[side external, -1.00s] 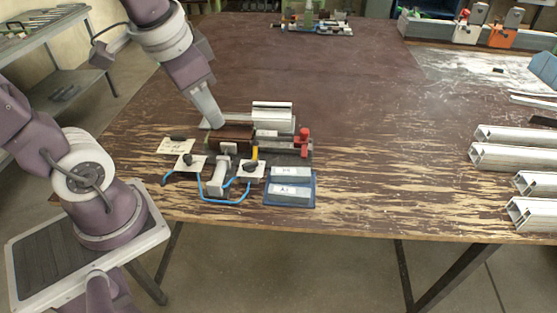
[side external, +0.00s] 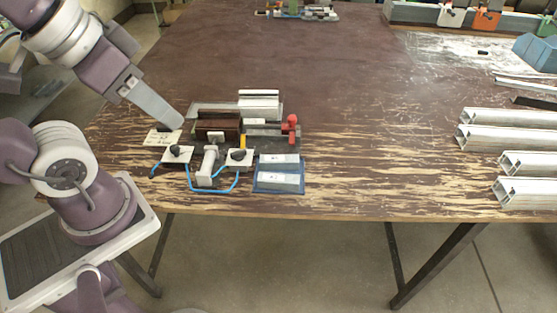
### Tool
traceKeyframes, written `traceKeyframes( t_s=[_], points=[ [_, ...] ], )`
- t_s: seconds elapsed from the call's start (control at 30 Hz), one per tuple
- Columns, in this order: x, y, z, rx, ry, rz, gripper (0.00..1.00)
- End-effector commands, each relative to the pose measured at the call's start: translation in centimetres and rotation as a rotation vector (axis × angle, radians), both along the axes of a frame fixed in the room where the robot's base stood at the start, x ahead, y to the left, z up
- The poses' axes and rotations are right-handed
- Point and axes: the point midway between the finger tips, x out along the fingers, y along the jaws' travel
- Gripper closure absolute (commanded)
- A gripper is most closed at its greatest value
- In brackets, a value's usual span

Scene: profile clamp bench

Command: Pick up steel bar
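Two short grey metal bars lie side by side in a blue tray (side external: 304,186) at the front of the bench: a rear bar (side external: 279,160) and a front bar (side external: 278,182). Both carry small pale labels that I cannot read. I cannot tell for sure which one the task calls the steel bar. My gripper (side external: 178,124) is tilted, its tip pointing down and right. It is just left of the clamp fixture, above or near a paper card, and apart from the tray. The fingers look like one grey piece from here, so their opening is hidden. Nothing visible hangs from them.
The clamp fixture holds a dark brown block (side external: 218,126), a silver profile (side external: 259,103) and a red clamp (side external: 291,128). Blue hoses (side external: 213,191) and a grey upright cylinder (side external: 208,164) stand before it. Aluminium profiles (side external: 510,138) lie at right. The bench middle is clear.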

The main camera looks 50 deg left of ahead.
Motion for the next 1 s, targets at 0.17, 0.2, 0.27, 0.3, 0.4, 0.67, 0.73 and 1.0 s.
traceKeyframes(
  t_s=[0.17,0.2,0.27,0.3,0.4,0.67,0.73,1.0],
  points=[
    [0.0,0.0,0.0,0.0,0.0,0.0,0.67],
    [0.0,0.0,0.0,0.0,0.0,0.0,0.67],
    [0.0,0.0,0.0,0.0,0.0,0.0,0.67],
    [0.0,0.0,0.0,0.0,0.0,0.0,0.67],
    [0.0,0.0,0.0,0.0,0.0,0.0,0.67],
    [0.0,0.0,0.0,0.0,0.0,0.0,0.47],
    [0.0,0.0,0.0,0.0,0.0,0.0,0.47],
    [3.6,-0.4,0.2,-0.176,0.086,0.259,0.47]
  ],
)
